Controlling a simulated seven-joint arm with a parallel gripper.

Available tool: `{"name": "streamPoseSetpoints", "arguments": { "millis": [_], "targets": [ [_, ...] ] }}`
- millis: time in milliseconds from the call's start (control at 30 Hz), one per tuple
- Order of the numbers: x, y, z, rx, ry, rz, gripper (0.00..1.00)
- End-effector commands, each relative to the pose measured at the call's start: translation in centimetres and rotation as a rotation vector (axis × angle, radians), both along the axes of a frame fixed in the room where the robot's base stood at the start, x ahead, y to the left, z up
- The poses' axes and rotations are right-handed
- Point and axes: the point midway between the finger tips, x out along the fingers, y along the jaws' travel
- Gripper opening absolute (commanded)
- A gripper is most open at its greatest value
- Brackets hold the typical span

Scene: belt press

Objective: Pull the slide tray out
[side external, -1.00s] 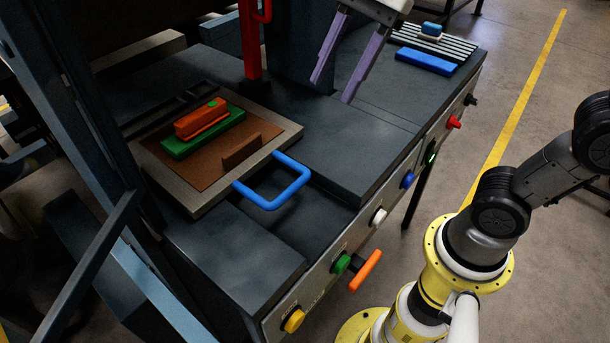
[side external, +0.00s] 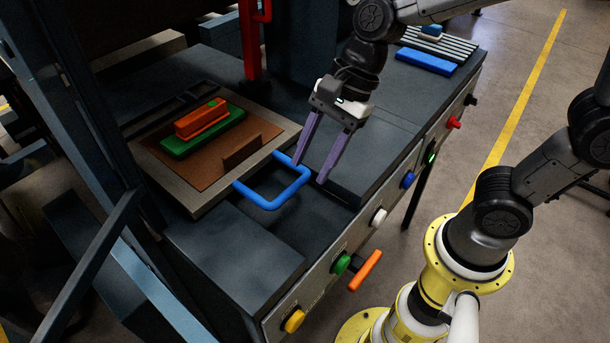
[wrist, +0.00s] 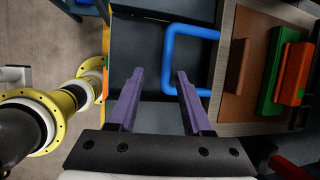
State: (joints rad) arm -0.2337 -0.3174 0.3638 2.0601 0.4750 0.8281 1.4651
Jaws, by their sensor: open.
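The slide tray (side external: 180,195) is a flat grey-framed plate with a brown inner surface, at the left of the bench in the side external view. Its blue U-shaped handle (side external: 270,207) sticks out from the tray's near right edge over a recessed channel. The handle also shows in the wrist view (wrist: 168,55), beyond the fingertips. My gripper (side external: 309,174) has two purple fingers, open and empty, pointing down close to the handle's right end. In the wrist view my gripper (wrist: 160,74) has its fingers spread. I cannot tell whether a finger touches the handle.
On the tray lie a green block (side external: 203,137) with an orange piece (side external: 202,119) on it, and a brown upright strip (side external: 242,151). A red post (side external: 250,45) stands behind. Coloured buttons and an orange lever (side external: 365,270) line the bench front. A blue bar (side external: 426,61) lies at the back right.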

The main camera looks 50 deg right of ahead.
Motion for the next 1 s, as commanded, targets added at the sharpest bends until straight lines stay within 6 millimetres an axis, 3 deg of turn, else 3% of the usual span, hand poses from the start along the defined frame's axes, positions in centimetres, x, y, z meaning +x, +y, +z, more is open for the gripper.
{"name": "streamPoseSetpoints", "arguments": {
  "millis": [100,300,633,667,933,1000],
  "targets": [
    [0.2,0.8,-1.8,0.0,0.004,0.001,0.5],
    [0.6,1.4,-3.4,0.0,0.002,0.0,0.5],
    [0.6,1.5,-3.7,0.0,0.0,-0.001,0.5],
    [0.6,1.5,-3.7,0.0,0.0,-0.001,0.48],
    [0.6,1.5,-3.7,-0.001,0.003,0.0,0.0],
    [0.6,1.5,-3.7,-0.001,0.004,-0.001,0.0]
  ]
}}
